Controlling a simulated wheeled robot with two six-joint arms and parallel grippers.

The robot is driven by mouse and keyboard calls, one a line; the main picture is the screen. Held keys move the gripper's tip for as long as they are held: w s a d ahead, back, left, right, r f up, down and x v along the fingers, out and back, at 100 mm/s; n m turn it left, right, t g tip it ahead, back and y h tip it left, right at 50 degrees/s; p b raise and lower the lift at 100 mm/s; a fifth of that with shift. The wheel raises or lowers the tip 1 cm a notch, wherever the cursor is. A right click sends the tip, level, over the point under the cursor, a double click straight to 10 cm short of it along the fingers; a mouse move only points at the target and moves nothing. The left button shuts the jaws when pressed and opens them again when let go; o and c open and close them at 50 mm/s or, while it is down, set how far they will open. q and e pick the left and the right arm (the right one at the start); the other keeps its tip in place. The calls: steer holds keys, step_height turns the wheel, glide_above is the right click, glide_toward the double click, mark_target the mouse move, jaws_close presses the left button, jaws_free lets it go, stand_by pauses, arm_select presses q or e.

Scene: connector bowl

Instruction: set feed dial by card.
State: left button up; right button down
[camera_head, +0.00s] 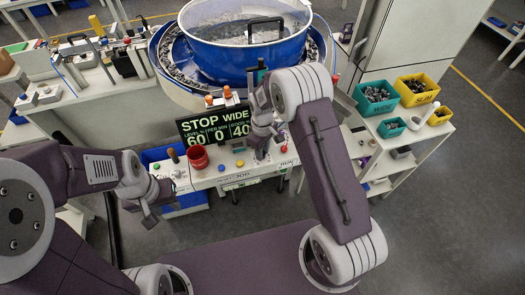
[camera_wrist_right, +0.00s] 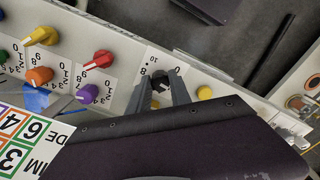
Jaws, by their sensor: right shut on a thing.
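My right gripper (camera_wrist_right: 161,92) is shut on a dark knob (camera_wrist_right: 160,78) on the white control panel (camera_wrist_right: 118,72), beside a scale showing 10. The fingers partly hide the knob, and its setting cannot be read. In the head view the right gripper (camera_head: 262,152) reaches down onto the panel's right part. A card (camera_wrist_right: 28,140) with coloured number cells shows at lower left in the right wrist view, partly cut off. The display (camera_head: 218,125) reads STOP, WIDE, 60, 0, 40. My left gripper (camera_head: 150,212) is left of the panel, apart from it; its jaws are unclear.
Near the held knob are yellow (camera_wrist_right: 42,36), orange (camera_wrist_right: 40,75), red (camera_wrist_right: 100,60) and purple (camera_wrist_right: 88,93) knobs and a yellow button (camera_wrist_right: 205,92). A red cup-like thing (camera_head: 198,158) stands at the panel's left. A blue bowl (camera_head: 245,55) is behind; bins (camera_head: 416,90) stand at right.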

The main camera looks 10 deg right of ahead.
steer(key=m, duration=0.4)
steer(key=shift+w+r+p, duration=0.1)
steer(key=shift+p, duration=0.2)
steer(key=m, duration=0.4)
steer(key=shift+a, duration=0.1)
steer(key=m, duration=0.4)
steer(key=shift+p, duration=0.4)
steer(key=shift+w+m, duration=0.15)
steer(key=shift+m, duration=1.95)
steer(key=c, duration=1.4)
jaws_free()
steer(key=shift+o, duration=1.1)
step_height(320, 180, up, 9)
steer(key=shift+b, duration=0.4)
